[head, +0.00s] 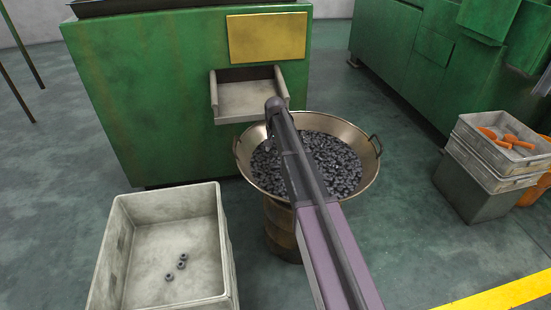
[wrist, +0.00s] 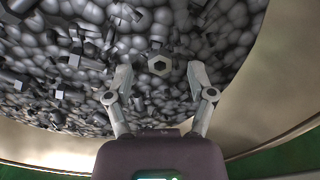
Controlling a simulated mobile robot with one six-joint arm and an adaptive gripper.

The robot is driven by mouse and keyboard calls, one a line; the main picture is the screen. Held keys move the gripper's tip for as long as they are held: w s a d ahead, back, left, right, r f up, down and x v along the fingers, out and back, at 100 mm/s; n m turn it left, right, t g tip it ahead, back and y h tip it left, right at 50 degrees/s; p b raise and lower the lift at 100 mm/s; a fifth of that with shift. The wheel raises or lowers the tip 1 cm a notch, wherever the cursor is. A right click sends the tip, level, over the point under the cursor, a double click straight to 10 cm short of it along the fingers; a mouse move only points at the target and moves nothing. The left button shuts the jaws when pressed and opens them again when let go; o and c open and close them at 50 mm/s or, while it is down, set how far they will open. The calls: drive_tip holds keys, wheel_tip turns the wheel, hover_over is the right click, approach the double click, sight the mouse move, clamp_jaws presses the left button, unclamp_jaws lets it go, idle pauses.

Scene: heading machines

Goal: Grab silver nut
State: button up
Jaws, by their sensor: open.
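A silver nut (wrist: 160,64) with a hexagonal hole lies on top of the heap of grey parts in the wrist view. It is just beyond and between the fingertips of my gripper (wrist: 160,72), which is open and empty. In the head view, my arm reaches over the wide metal pan (head: 368,178) filled with dark grey parts (head: 335,160). My gripper and this nut cannot be made out there, as the arm hides them. The pan's rim also shows in the wrist view (wrist: 262,85).
A green machine (head: 150,100) with a chute (head: 250,100) stands behind the pan. A pale crate (head: 140,250) with several nuts (head: 182,257) stands front left. Stacked crates (head: 490,160) with orange items stand right. Floor between is clear.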

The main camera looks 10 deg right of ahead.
drive_tip(key=shift+f+b, duration=0.4)
drive_tip(key=shift+f, duration=0.2)
clamp_jaws()
